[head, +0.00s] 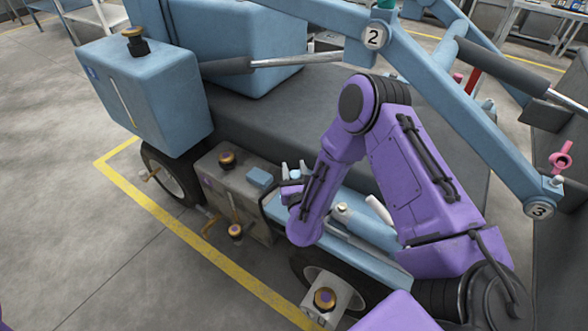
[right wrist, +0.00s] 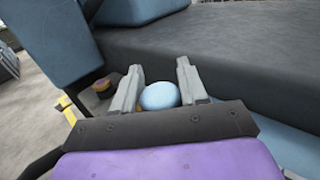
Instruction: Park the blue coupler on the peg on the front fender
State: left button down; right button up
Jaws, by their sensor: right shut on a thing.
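My right gripper (head: 292,172) hangs over the side of the blue-and-grey machine, above its light-blue fender (head: 385,262). The arm and wrist partly hide it in the head view. In the right wrist view the gripper's two grey fingers (right wrist: 159,85) are shut on a rounded light-blue piece, the blue coupler (right wrist: 160,96). Only the coupler's rounded end shows clearly. A short pale upright post (head: 342,211) stands on the fender, and a tilted white cylinder (head: 379,209) is to its right. I cannot tell which is the peg. My left gripper is out of view.
A grey box with a gold-and-black cap (head: 227,159) is left of the gripper. Wheels (head: 170,178) sit below. Blue boom arms (head: 465,110) pass overhead at right, with a pink fitting (head: 562,158) near label 3. Open floor lies left.

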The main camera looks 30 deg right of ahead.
jog(key=shift+f+b, duration=1.75)
jog(key=shift+f, duration=0.55)
jog(key=shift+r, duration=0.1)
jog(key=o, duration=1.3)
jog(key=v, duration=1)
jog(key=shift+s+a, duration=0.15)
jog(key=shift+s, duration=0.1)
